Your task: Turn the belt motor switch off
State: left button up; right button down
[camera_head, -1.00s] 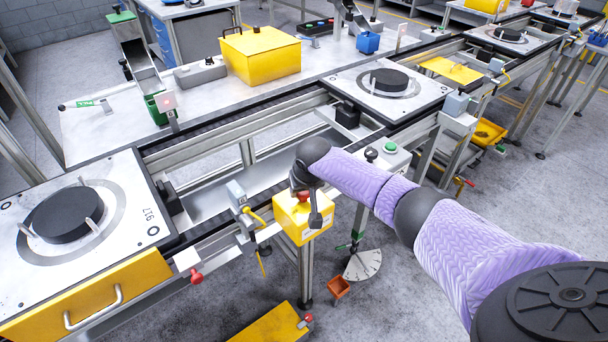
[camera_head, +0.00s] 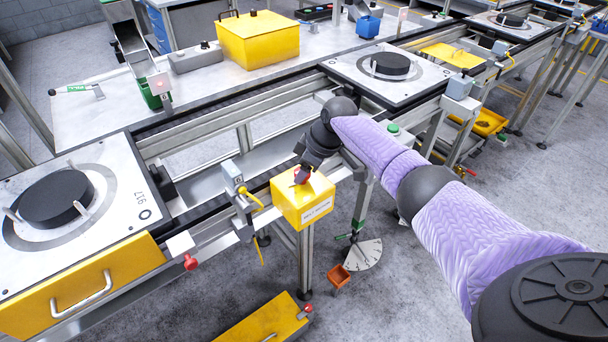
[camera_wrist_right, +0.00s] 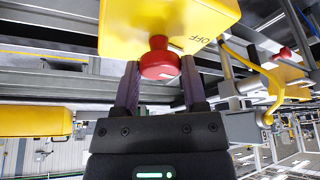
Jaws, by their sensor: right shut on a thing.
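The belt motor switch is a red knob (camera_head: 302,175) on top of a yellow box (camera_head: 304,207) with a white label on its front, mounted on the conveyor's near rail. The red knob also shows in the right wrist view (camera_wrist_right: 159,58), with the yellow box (camera_wrist_right: 165,18) behind it and the word OFF printed beside it. My right gripper (camera_head: 305,171) reaches the knob from behind and above. In the wrist view its fingers (camera_wrist_right: 159,80) lie on both sides of the knob, shut on it. Which way the knob points is unclear. My left gripper is not in view.
A grey sensor with a yellow cable (camera_head: 236,180) stands just left of the box. Another red knob (camera_head: 191,262) sits farther left on the rail. Pallets with black discs (camera_head: 55,199) rest on the belt.

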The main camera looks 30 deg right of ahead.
jog(key=shift+n+g+y+b, duration=0.3)
jog(key=shift+n+g+b, duration=0.1)
jog(key=shift+n+b, duration=0.8)
jog(key=shift+r, duration=0.1)
jog(key=shift+c, duration=0.7)
grip_release()
jog(key=p+v, duration=0.3)
jog(key=v, duration=0.7)
jog(key=shift+w, duration=0.15)
